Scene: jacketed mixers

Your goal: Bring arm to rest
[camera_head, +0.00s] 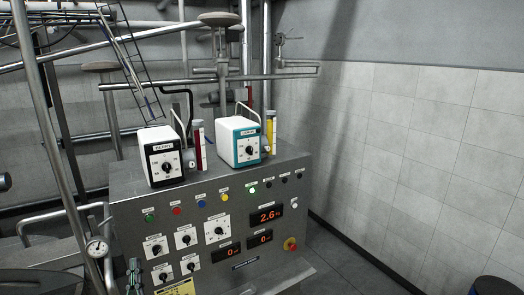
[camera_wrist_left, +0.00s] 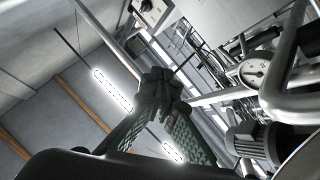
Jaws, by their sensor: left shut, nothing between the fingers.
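My left gripper (camera_head: 134,274) shows at the bottom edge of the head view, in front of the lower left corner of the steel control panel (camera_head: 262,190). Only its upper part is in the picture. In the left wrist view its fingers (camera_wrist_left: 160,84) meet at the tips, shut and empty. No object is between them. My right gripper is not in the head view.
Two dosing boxes, one black-faced (camera_head: 166,164) and one teal-faced (camera_head: 247,149), stand on the panel top. A pressure gauge (camera_head: 97,249) and pipes are left of the gripper. A tiled wall (camera_head: 410,150) closes the right side; floor shows beside it.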

